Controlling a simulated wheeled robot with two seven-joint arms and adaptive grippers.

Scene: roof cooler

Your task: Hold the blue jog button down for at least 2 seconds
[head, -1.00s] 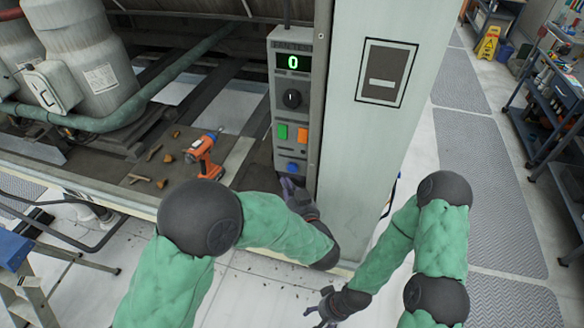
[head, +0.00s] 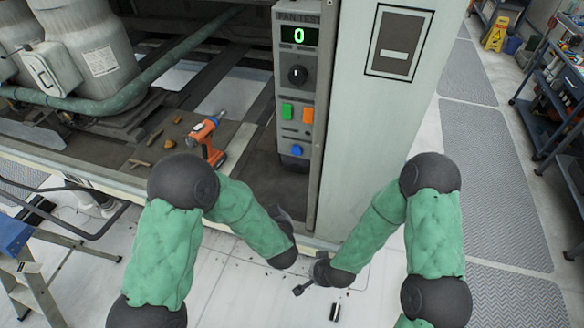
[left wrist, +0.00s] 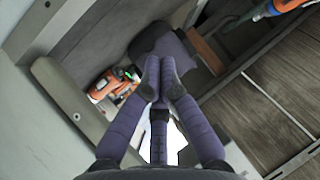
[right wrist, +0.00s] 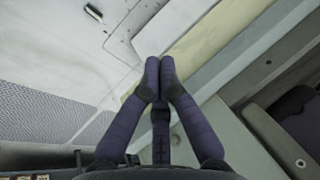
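The blue jog button (head: 297,150) is at the bottom of the grey fan test panel (head: 301,90), and nothing covers it in the head view. The panel's display (head: 299,36) reads 0. My left gripper (head: 284,214) is below the panel, apart from the button and partly hidden by its own arm. Its fingers (left wrist: 153,66) are together and empty in the left wrist view. My right gripper (head: 299,290) is low, in front of the cabinet's base. Its fingers (right wrist: 152,66) are also together, with nothing between them.
The panel also has a black knob (head: 298,75), a green button (head: 287,111) and an orange button (head: 308,114). An orange drill (head: 204,138) stands on the deck at left. A wide pale post (head: 375,120) rises right of the panel. A small black object (head: 335,311) is on the floor.

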